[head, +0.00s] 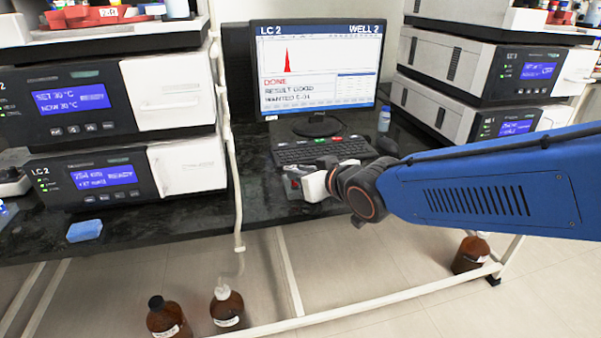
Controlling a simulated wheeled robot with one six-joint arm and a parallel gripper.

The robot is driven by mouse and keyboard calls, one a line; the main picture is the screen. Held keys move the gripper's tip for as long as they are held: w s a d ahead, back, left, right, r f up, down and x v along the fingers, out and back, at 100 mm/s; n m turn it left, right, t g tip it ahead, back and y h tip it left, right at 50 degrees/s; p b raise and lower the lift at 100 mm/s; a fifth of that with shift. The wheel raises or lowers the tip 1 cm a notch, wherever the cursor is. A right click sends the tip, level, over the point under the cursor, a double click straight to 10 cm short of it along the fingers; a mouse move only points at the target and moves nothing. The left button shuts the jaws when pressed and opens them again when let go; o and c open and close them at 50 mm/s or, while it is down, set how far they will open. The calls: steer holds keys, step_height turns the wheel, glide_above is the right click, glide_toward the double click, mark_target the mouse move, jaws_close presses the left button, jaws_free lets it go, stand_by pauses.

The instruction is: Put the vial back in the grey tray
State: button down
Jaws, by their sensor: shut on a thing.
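My gripper (303,184) is low over the black bench, just in front of the keyboard, at the end of my blue arm. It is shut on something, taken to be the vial. The vial itself is hidden by the jaws and too small to make out. A small grey and red patch shows at the jaws' left side; I cannot tell whether it belongs to the gripper or to a thing on the bench. I cannot make out the grey tray for certain.
The keyboard (325,150) and monitor (314,70) stand behind my gripper. A small bottle (384,120) is right of the monitor. Instrument stacks (68,105) (480,70) flank the bench. A blue sponge (85,231) lies at the front left. Brown bottles (228,308) stand on the floor.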

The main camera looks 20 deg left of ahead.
steer(key=shift+f, duration=1.05)
stand_by(0.6)
steer(key=c, duration=1.6)
jaws_free()
